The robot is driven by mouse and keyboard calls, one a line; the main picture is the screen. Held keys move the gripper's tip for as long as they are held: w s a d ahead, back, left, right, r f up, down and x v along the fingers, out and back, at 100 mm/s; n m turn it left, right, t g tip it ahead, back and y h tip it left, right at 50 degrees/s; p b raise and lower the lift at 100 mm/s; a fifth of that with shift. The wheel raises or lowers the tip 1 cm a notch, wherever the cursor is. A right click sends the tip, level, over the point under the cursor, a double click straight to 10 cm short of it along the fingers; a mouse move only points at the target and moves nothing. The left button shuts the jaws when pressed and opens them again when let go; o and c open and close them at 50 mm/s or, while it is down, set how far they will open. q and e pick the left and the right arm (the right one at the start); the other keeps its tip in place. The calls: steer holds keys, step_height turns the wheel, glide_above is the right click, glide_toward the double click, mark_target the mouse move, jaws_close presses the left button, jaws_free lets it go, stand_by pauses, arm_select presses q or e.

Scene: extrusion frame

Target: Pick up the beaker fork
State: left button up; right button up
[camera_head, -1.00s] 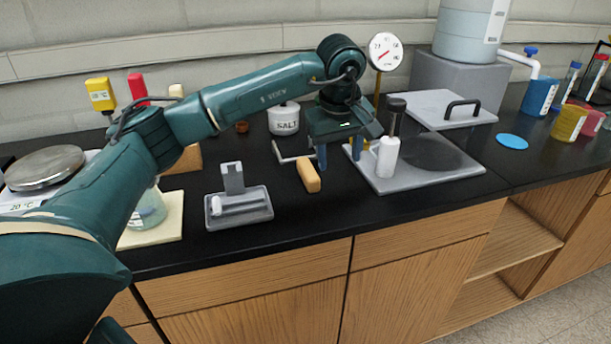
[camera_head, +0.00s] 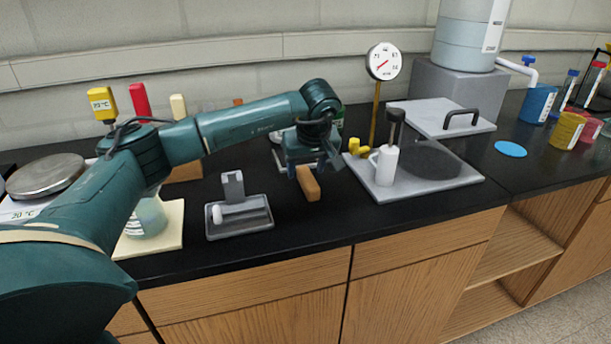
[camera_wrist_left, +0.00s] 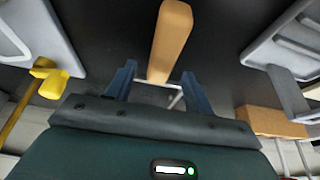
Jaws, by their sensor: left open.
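The beaker fork has a tan wooden handle (camera_head: 308,184) that lies on the black counter, its near end toward the front edge. In the left wrist view the handle (camera_wrist_left: 171,42) points away from the gripper, and a thin metal part (camera_wrist_left: 177,97) shows between the fingers. My left gripper (camera_head: 314,168) is over the fork's far end, pointing down. Its blue fingers (camera_wrist_left: 156,80) are open, one on each side of the fork, holding nothing. The gripper hides most of the metal part in the head view. My right gripper is not in view.
A grey tray (camera_head: 262,222) with an upright block is left of the fork. A grey plate (camera_head: 440,183) with a white bottle (camera_head: 385,166) and yellow pieces (camera_head: 357,147) is right of it. A gauge (camera_head: 384,61) stands behind. The counter in front is clear.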

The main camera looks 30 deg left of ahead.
arm_select(q)
steer(key=shift+x, duration=1.25)
steer(key=shift+d, duration=0.1)
steer(key=c, duration=1.1)
